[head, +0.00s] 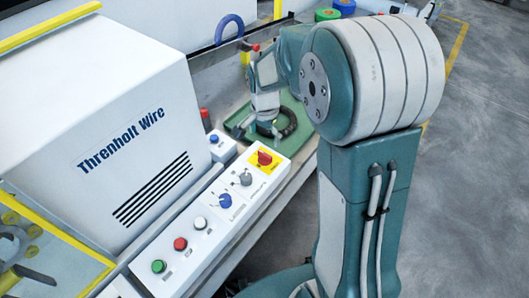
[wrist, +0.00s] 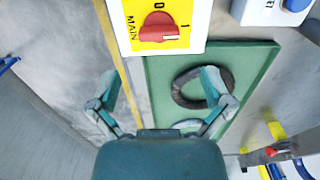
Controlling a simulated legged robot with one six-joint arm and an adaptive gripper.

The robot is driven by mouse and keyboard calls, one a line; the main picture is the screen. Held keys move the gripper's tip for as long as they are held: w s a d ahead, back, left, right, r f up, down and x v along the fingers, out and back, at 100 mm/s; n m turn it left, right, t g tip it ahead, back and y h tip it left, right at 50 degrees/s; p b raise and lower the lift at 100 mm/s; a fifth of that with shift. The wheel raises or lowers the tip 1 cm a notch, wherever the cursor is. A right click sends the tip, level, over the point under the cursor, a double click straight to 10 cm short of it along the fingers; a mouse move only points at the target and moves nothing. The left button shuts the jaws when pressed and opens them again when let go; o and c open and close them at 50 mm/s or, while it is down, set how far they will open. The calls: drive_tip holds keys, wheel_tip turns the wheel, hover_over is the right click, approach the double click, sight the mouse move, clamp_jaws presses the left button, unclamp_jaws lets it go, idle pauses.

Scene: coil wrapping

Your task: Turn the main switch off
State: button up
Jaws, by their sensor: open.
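The main switch is a red rotary knob (head: 264,157) on a yellow plate at the far end of the white control panel. In the wrist view the knob (wrist: 157,27) is at the top centre, with "MAIN", "0" and "1" marks around it. A pale mark shows at the knob's right end, on the side of the "1". My gripper (head: 262,128) is open and empty, just beyond the switch and over the green tray. In the wrist view its fingers (wrist: 160,77) are spread below the knob, apart from it.
The control panel (head: 213,207) also carries a grey knob, a blue knob and several push buttons. A blue-button box (head: 221,146) stands close beside the switch. A dark ring (wrist: 180,89) lies on the green tray (wrist: 245,68). The white machine housing (head: 100,120) is at left.

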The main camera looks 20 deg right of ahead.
sight(265, 153)
wheel_tip(265, 153, down, 8)
drive_tip(key=shift+r, duration=0.15)
drive_tip(key=c, duration=1)
